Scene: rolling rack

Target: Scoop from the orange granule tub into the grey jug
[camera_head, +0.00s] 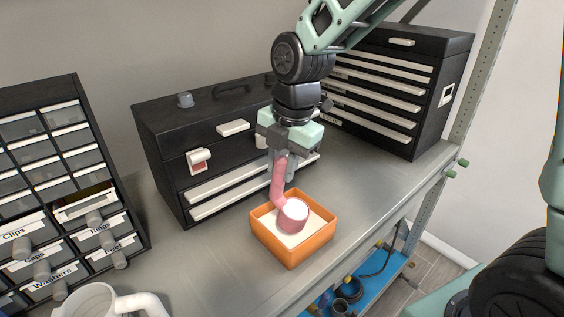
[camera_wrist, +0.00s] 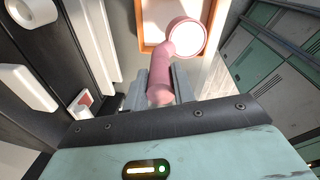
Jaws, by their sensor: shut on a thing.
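The orange tub (camera_head: 294,257) stands on the grey shelf and holds pale granules (camera_head: 318,222). My gripper (camera_head: 281,172) is above the tub, shut on the handle of a pink scoop (camera_head: 291,212). The scoop's cup is at the tub's opening, over or in the granules; I cannot tell whether it touches them. The cup looks white inside in the wrist view (camera_wrist: 187,37), where the tub's rim (camera_wrist: 141,22) shows behind it. The grey jug (camera_head: 98,302) is at the bottom left, partly cut off by the picture edge, with its handle to the right.
A black toolbox (camera_head: 160,135) stands close behind the tub and gripper. A black drawer chest (camera_head: 440,90) is at the back right. A cabinet of small labelled drawers (camera_head: 40,150) is at the left, one drawer pulled out. Bare shelf lies between jug and tub.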

